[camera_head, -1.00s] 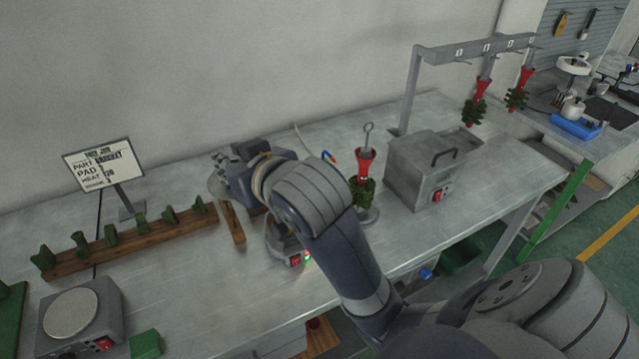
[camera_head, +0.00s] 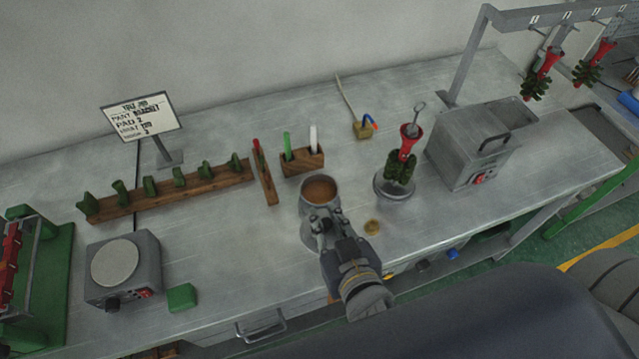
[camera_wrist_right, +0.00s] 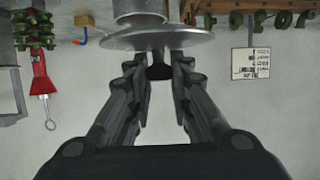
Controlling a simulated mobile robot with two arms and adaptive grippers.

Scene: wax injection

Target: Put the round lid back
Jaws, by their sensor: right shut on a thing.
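The round lid (camera_wrist_right: 185,40) is a grey metal disc with a dark knob. In the right wrist view its knob sits between the fingertips of my right gripper (camera_wrist_right: 160,72), which is shut on it. In the head view my right gripper (camera_head: 328,222) is at the near side of the wax pot (camera_head: 306,192). The pot's round mouth is uncovered and shows brown wax. The gripper hides part of the pot's front, and the lid is hard to make out there. My left gripper is not in view.
A wooden holder (camera_head: 303,163) with pens stands behind the pot. A red and green part on a round stand (camera_head: 394,190) and a grey metal box (camera_head: 470,150) are to the right. A wooden rack (camera_head: 165,192) and hot plate (camera_head: 123,285) are left. The bench front is mostly clear.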

